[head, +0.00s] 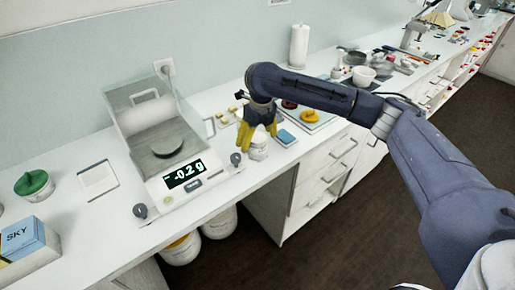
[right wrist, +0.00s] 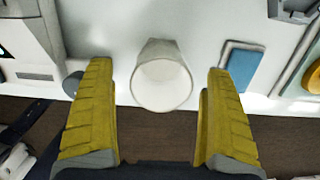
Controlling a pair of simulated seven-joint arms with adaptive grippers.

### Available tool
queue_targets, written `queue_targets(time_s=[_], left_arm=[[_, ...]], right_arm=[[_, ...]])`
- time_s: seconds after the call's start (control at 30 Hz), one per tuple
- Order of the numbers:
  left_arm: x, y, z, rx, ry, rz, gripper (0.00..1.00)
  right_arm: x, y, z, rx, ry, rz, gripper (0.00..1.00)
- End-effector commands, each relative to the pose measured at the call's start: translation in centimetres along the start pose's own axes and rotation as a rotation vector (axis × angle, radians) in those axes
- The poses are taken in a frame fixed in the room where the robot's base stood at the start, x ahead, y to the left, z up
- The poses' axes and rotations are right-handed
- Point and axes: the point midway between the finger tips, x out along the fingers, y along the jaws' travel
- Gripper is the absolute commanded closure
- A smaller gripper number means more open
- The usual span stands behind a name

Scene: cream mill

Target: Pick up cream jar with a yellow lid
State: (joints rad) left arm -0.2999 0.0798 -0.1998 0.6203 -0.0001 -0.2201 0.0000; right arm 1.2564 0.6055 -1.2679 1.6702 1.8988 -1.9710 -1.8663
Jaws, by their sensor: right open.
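A white jar (head: 258,152) stands near the counter's front edge, right of the scale. In the right wrist view the white jar (right wrist: 163,85) looks like an open, round cup with no lid on it. My right gripper (head: 258,131) points down over the jar in the head view. Its yellow fingers (right wrist: 161,105) are spread wide and empty, with the jar centred between and beyond them. Whether they touch it is not clear. A yellow round piece (head: 310,116), perhaps a lid, lies on a light blue tray to the right. My left gripper is not in view.
The scale (head: 168,150) with a clear cover stands left of the jar. A blue pad (head: 286,137) lies close on its right. A green-lidded jar (head: 34,185) and a SKY box (head: 25,243) are far left. White buckets (head: 219,222) stand under the counter.

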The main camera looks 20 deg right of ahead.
Motion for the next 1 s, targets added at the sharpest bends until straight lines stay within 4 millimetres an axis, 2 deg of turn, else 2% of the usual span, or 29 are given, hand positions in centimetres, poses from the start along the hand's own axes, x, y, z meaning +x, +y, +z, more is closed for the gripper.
queue_targets(time_s=[0.33,0.5,0.73,0.77,1.0], left_arm=[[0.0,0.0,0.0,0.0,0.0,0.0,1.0],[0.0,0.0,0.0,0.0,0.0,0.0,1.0],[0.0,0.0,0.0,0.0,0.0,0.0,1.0],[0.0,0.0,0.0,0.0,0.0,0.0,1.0],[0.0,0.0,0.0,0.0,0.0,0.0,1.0]], right_arm=[[4.1,-0.1,-0.3,0.002,0.002,0.001,0.13],[4.9,-0.1,-0.3,0.0,0.001,0.0,0.13],[4.9,-0.2,-0.2,0.0,0.001,0.0,0.13],[4.9,-0.2,-0.2,0.0,0.001,0.0,0.14],[4.9,-0.2,-0.3,0.0,0.001,-0.001,0.42]])
